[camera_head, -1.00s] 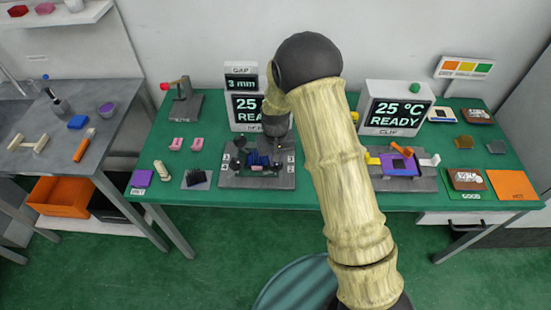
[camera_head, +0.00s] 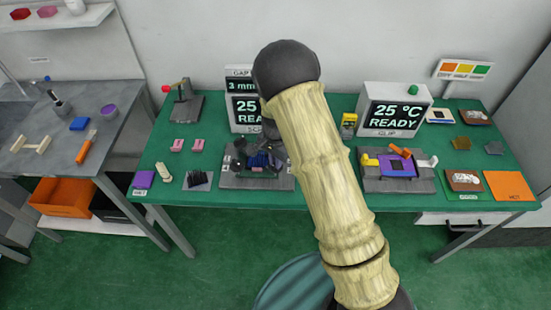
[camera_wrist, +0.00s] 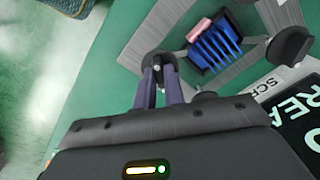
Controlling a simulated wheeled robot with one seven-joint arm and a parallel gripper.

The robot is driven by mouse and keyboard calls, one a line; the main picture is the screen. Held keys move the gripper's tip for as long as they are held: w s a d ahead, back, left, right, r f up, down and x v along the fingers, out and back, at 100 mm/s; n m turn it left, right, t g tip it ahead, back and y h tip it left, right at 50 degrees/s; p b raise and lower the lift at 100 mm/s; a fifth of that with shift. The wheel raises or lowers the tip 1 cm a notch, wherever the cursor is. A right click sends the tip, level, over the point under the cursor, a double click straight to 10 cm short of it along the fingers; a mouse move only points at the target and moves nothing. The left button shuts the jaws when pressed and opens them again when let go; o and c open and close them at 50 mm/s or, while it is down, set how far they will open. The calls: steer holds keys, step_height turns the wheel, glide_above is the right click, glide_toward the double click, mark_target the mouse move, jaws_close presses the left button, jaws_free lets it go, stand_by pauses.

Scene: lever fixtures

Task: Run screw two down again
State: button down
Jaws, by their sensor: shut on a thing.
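The screw fixture (camera_head: 232,182) is a grey plate on the green table, left of centre in the head view. In the wrist view, a blue finned block (camera_wrist: 214,48) with a pink piece (camera_wrist: 199,30) sits in its middle. I cannot read this screw's number. In the head view my arm hides the fingers.
The gap and screw display (camera_head: 242,108) stands close behind the fixture. A clip display (camera_head: 395,112) reads 25 °C READY, with a clip fixture (camera_head: 420,185) before it. Pink pieces (camera_head: 177,145) and a black bristled block (camera_head: 197,180) lie to the left.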

steer(key=shift+w+r+m, duration=0.1)
steer(key=shift+m, duration=0.8)
steer(key=c, duration=1.5)
jaws_free()
step_height(320, 180, up, 17)
steer(key=shift+r+b, duration=0.15)
steer(key=shift+b, duration=0.6)
steer(key=shift+d, duration=0.1)
